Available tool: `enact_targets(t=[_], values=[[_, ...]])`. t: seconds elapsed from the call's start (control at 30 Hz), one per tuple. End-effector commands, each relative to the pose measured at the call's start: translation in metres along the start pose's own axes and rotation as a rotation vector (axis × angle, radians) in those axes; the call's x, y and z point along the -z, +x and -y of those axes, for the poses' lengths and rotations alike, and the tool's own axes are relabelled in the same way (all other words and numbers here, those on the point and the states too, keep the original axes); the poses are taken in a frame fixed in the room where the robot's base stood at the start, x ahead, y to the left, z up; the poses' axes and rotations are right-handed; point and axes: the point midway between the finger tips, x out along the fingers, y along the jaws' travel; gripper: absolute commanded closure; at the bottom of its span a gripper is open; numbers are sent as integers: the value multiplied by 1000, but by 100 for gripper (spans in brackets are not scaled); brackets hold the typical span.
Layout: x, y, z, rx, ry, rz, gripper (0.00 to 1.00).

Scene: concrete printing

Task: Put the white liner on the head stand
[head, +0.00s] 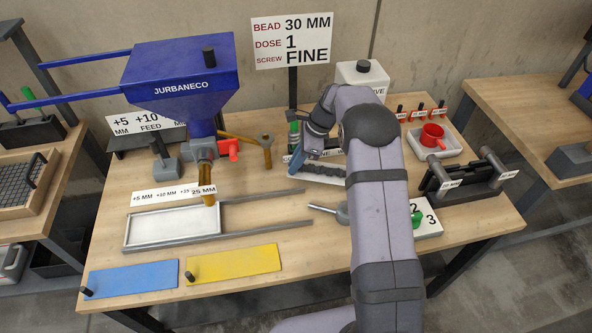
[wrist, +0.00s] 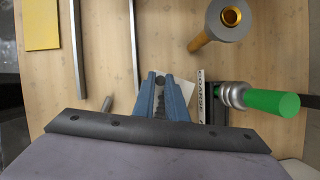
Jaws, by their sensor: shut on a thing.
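My gripper (wrist: 160,82) has blue fingers closed around a dark round knob, with a pale white piece that I take to be the white liner (wrist: 187,84) just below and beside the fingertips. In the head view, my gripper (head: 297,167) is low over the back middle of the table, and a white edge (head: 328,181) shows beneath it, partly behind my arm. I cannot tell whether the liner touches what is under it. No head stand is plainly marked; a black rack labelled COARSE (wrist: 203,98) with a green-handled screw (wrist: 262,101) stands right of the fingers in the wrist view.
A blue hopper (head: 180,75) stands over a white tray (head: 135,232) between rails. Blue (head: 135,279) and yellow (head: 235,264) plates lie in front.

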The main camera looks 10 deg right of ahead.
Motion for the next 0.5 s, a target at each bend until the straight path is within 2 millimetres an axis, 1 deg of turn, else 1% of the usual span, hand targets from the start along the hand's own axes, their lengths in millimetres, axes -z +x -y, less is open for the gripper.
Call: enact_targets(t=[0.17, 0.4, 0.5], values=[[4, 9, 0, -1, 1, -1, 100], [13, 32, -1, -1, 1, 0, 100], [14, 34, 0, 1, 0, 0, 100]])
